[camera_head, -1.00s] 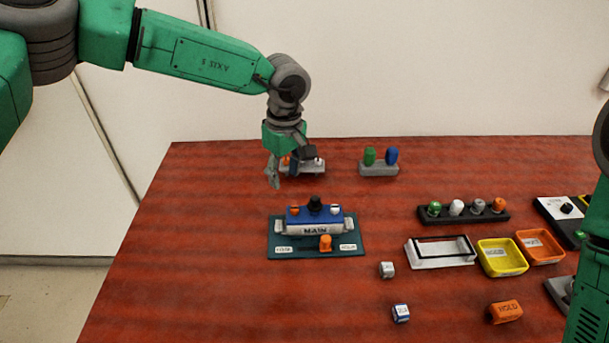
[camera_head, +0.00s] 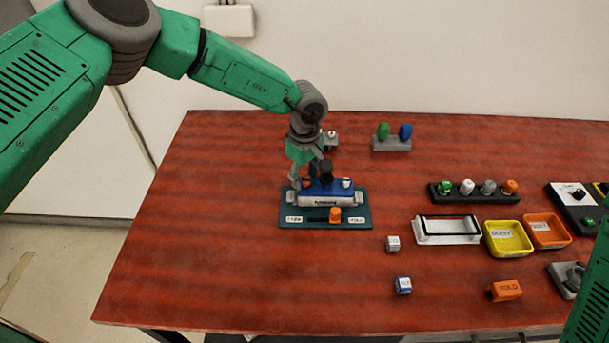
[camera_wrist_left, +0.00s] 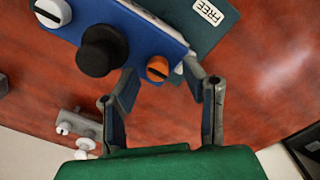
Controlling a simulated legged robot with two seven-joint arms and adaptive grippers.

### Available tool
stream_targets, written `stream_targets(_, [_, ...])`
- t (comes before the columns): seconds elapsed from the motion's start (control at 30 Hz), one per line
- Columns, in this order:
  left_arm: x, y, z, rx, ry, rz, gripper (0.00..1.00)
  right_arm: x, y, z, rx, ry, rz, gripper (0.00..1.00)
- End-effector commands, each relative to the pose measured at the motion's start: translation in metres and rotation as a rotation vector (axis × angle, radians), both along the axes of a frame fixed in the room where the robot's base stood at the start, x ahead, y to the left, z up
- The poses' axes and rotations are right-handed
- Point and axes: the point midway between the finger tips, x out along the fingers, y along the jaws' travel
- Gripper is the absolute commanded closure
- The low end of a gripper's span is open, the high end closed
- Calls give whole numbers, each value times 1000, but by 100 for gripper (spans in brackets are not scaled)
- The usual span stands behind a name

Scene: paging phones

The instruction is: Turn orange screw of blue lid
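The blue lid (camera_head: 335,190) lies on a white block on a dark green base plate (camera_head: 350,220). It carries a black knob (camera_head: 326,178), a white slotted screw (camera_head: 346,183) at its right end and the orange screw (camera_head: 306,184) at its left end. In the left wrist view the orange slotted screw (camera_wrist_left: 157,69) is seen between the fingertips, near the black knob (camera_wrist_left: 102,50). My left gripper (camera_wrist_left: 160,75) is open; it also shows over the lid's left end in the head view (camera_head: 303,182). I cannot tell whether a finger touches the screw. My right gripper is out of view.
Behind are a holder with green and blue pegs (camera_head: 391,144) and a holder partly hidden by my gripper (camera_head: 331,144). To the right are yellow (camera_head: 508,253) and orange trays (camera_head: 546,244). The table's left is clear.

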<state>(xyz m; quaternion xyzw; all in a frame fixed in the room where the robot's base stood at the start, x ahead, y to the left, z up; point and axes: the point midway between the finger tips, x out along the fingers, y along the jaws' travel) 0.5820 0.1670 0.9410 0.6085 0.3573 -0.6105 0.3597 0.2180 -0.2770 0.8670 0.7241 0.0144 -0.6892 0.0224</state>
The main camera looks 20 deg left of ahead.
Motion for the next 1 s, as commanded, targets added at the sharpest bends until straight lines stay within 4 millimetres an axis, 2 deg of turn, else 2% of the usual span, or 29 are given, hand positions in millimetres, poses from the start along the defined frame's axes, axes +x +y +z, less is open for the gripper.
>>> stream_targets(0.37, [0, 2, -7, -1, 0, 0, 61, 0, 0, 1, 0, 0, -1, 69])
stream_targets(0.47, [0, 3, -7, -2, 0, -1, 93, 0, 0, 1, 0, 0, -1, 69])
stream_targets(0.5, [0, 3, -7, -2, 0, -1, 100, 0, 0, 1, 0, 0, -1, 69])
stream_targets(1.0, [0, 2, -8, 1, 1, 63, 100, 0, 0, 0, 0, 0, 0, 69])
